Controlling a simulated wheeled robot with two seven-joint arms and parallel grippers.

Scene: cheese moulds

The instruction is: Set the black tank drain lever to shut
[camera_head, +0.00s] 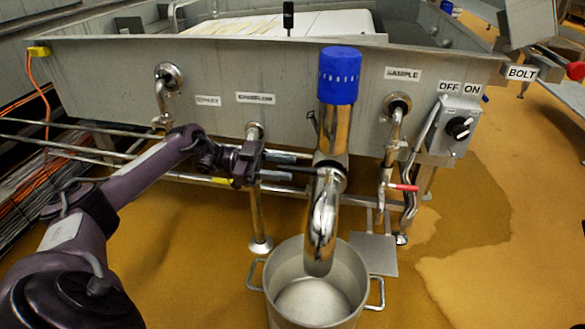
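The steel drain pipe (322,215) with a blue cap (339,75) stands at the front of the tank (110,85) and curves down into a steel pot. A thin black lever (290,169) runs sideways, left of the pipe's valve joint. My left gripper (262,165) comes in from the left at the lever's left end, its purple body beside the lever. Its fingers are hard to separate from the lever and the rails behind, so I cannot tell whether it grips the lever. My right gripper is not in view.
The steel pot (361,262) stands on the floor under the spout. Right of the pipe are a sample tap with a red handle (403,187) and an OFF/ON switch box (455,128). The yellow-brown floor (500,230) at right is open and partly wet.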

